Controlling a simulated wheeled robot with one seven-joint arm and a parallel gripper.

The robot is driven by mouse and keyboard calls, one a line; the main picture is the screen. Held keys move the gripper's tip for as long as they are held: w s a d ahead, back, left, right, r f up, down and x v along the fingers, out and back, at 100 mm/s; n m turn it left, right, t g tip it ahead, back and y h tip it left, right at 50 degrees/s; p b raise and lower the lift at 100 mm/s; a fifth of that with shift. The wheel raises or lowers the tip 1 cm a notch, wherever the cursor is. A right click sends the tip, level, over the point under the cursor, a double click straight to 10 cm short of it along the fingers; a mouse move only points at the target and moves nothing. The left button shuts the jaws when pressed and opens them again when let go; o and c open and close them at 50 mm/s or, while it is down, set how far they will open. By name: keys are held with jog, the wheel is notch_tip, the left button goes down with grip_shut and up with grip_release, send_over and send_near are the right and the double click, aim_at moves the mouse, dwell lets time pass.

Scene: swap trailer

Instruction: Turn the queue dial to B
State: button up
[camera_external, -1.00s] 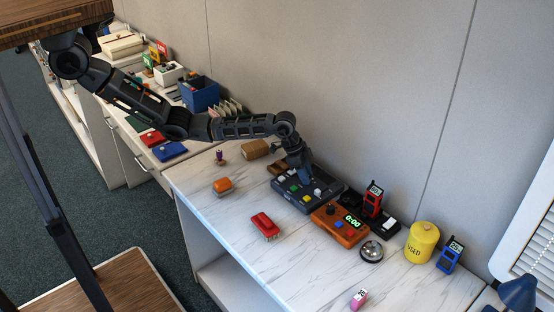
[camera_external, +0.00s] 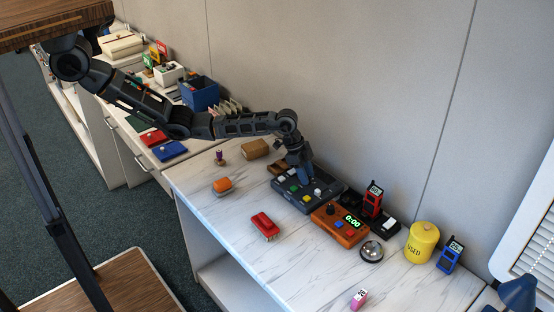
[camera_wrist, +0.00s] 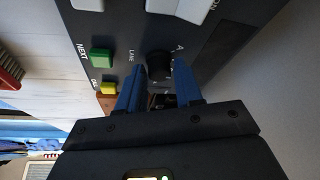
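The dark control panel (camera_external: 290,204) lies on the white marble counter, below my arm. In the wrist view, its black round dial (camera_wrist: 158,64) has the word LANE to its left and a letter A above right. My gripper (camera_wrist: 159,70) has its blue fingers apart, one on each side of the dial. Whether the fingertips touch it cannot be told. My gripper also shows over the back of the panel in the outside view (camera_external: 305,176), where it hides the dial. Other dial letters are hidden or too small to read.
The panel has a green button (camera_wrist: 101,57) marked NEXT and a yellow button (camera_wrist: 108,88) near the left finger. An orange timer (camera_external: 340,227) reading 0:00 sits close at the front right. A red stapler-like object (camera_external: 265,225) lies on otherwise fairly clear counter in front.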

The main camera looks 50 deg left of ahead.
jog(key=shift+o, duration=1.4)
jog(key=v, duration=0.7)
jog(key=shift+a+r, duration=0.15)
jog(key=shift+r, duration=0.2)
jog(key=shift+s+f, duration=0.1)
